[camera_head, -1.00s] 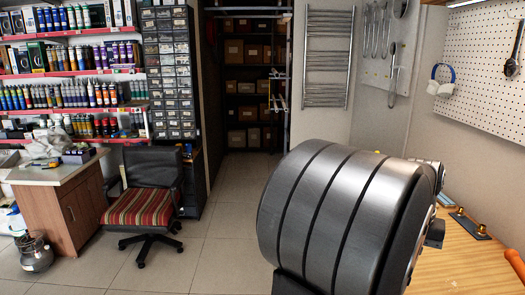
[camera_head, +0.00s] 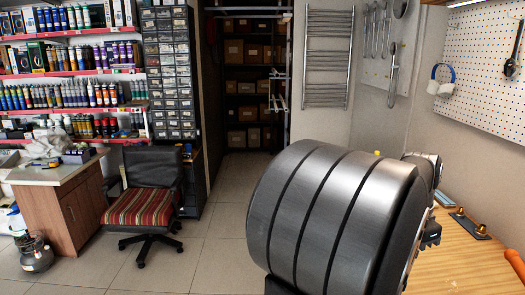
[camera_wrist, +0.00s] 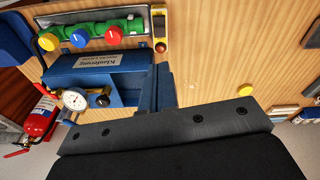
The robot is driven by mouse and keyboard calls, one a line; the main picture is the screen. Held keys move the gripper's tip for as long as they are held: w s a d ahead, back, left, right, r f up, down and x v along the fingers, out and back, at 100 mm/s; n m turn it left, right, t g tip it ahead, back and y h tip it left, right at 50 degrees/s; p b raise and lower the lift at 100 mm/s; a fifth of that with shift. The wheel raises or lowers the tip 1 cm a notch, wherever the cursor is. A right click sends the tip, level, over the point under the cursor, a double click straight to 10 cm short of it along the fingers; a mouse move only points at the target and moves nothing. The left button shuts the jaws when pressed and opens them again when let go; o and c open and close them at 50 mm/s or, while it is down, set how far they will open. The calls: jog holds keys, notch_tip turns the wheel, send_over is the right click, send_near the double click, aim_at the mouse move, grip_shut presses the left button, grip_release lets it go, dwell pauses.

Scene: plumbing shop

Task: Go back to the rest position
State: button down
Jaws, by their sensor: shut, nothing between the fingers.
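My gripper shows in the wrist view (camera_wrist: 166,86) as two narrow dark fingers closed together at the middle of a dark bolted plate, with nothing held between them. It points over the wooden workbench (camera_wrist: 205,65). In the head view my large grey arm link fills the lower right and hides part of the bench; only a small dark piece of the gripper end shows at its right side.
In the wrist view, a blue device (camera_wrist: 100,72) with a round gauge (camera_wrist: 75,99) lies left of the fingers. Beyond it is a green manifold (camera_wrist: 105,33) with coloured knobs. A yellow round piece (camera_wrist: 245,90) lies right. A chair (camera_head: 143,205) stands on open floor.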

jog(key=shift+d+f+m, duration=0.1)
jog(key=shift+f+m, duration=1.1)
jog(key=shift+f, duration=0.45)
jog(key=shift+r, duration=0.1)
jog(key=shift+d+r+n, duration=0.1)
jog(key=shift+r+n, duration=0.3)
jog(key=shift+n, duration=0.9)
jog(key=shift+r+n, duration=0.35)
jog(key=shift+n, duration=0.95)
jog(key=shift+d+r+n, duration=0.1)
jog(key=shift+r+n, duration=0.3)
jog(key=shift+n, duration=0.9)
jog(key=shift+a+m, duration=0.1)
jog(key=shift+m, duration=0.2)
